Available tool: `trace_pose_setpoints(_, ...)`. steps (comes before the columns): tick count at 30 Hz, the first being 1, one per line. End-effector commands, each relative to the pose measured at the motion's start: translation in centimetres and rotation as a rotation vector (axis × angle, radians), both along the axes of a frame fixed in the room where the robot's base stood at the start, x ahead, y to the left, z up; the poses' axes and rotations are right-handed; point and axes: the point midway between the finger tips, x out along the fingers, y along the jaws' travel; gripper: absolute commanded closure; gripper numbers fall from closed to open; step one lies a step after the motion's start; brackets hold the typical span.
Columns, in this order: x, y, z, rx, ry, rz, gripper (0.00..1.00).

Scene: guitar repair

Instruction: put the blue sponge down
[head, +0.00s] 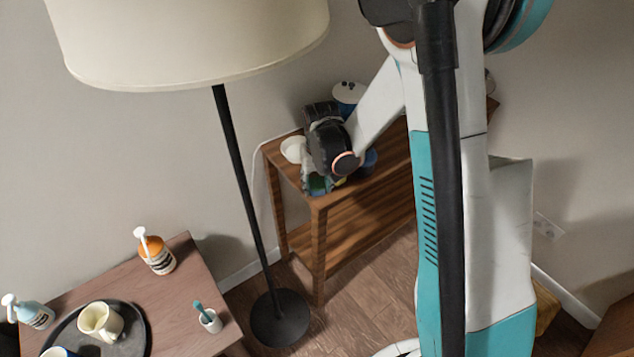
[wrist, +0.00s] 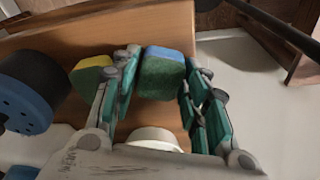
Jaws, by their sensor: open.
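The blue sponge (wrist: 164,76), with a blue edge and a large green face, stands between the fingers of my gripper (wrist: 161,64) in the wrist view. The jaws are open, with one finger close on each side of it. It is over or on the wooden shelf top (wrist: 60,43); contact underneath is hard to see. In the head view my gripper (head: 318,182) is low at the near left end of the wooden shelf table (head: 319,205), and my wrist hides much of that spot.
A yellow and green sponge (wrist: 92,66) lies left of my left finger. A dark blue container (wrist: 22,95) is further left. A white bowl (wrist: 153,138) is close by. A floor lamp (head: 235,150) stands left of the shelf table. A blue and white pot (head: 348,94) stands behind.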

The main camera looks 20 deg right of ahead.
Motion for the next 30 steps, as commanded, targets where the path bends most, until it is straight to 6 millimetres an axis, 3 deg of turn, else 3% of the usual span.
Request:
trace_pose_setpoints(5, -0.1, 0.0, 1.5, 0.0, 0.0, 0.0, 0.59)
trace_pose_setpoints(18, -1.5, 0.1, 10.0, 0.0, 0.0, 0.0, 0.59)
trace_pose_setpoints(24, -1.7, 0.2, 11.9, 0.0, 0.0, 0.0, 0.59)
trace_pose_setpoints(30, -1.8, 0.2, 12.2, 0.0, 0.0, 0.0, 0.59)
